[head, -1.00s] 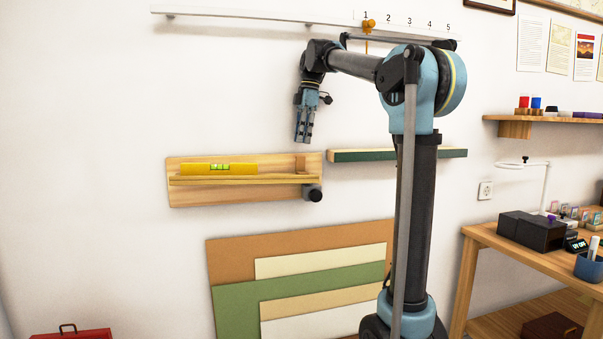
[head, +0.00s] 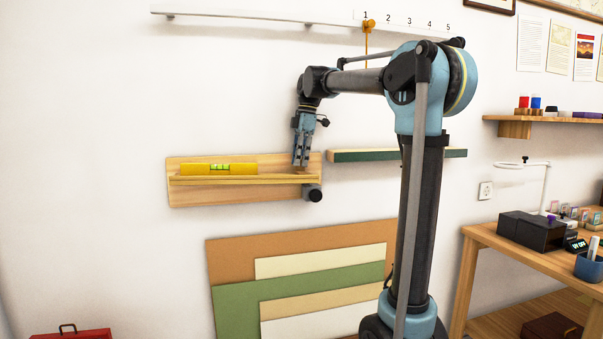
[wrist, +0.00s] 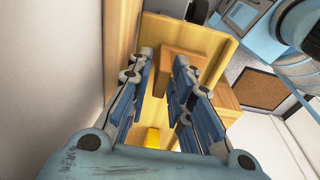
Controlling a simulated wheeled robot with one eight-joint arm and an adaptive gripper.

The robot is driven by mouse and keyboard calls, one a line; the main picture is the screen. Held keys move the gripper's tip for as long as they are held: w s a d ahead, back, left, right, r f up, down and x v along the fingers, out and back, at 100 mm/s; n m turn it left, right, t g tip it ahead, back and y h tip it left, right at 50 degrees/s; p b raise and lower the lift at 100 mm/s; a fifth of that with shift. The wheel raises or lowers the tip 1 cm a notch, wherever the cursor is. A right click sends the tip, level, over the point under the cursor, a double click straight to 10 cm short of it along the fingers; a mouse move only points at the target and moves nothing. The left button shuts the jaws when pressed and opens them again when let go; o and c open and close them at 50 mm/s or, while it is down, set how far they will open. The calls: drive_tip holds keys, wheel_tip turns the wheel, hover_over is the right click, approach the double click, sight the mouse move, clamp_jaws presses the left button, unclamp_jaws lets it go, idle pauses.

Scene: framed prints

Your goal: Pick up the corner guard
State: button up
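A small brown wooden piece (wrist: 180,63), which looks like the corner guard, is at the right end of the wooden wall ledge (head: 190,193). In the head view my gripper mostly hides it. My gripper (head: 300,164) points down over that end of the ledge. In the wrist view my gripper (wrist: 164,61) is open, with a clear gap between its fingers. The brown piece lies at and beyond the fingertips; I cannot tell whether they touch it.
A yellow spirit level (head: 218,169) rests on the ledge's left part. A black cylinder (head: 313,193) sits at its lower right corner. A green-fronted shelf (head: 370,155) is close on the right. Boards (head: 230,260) lean below; open wall is left.

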clamp_jaws()
drive_tip(key=shift+r, duration=0.15)
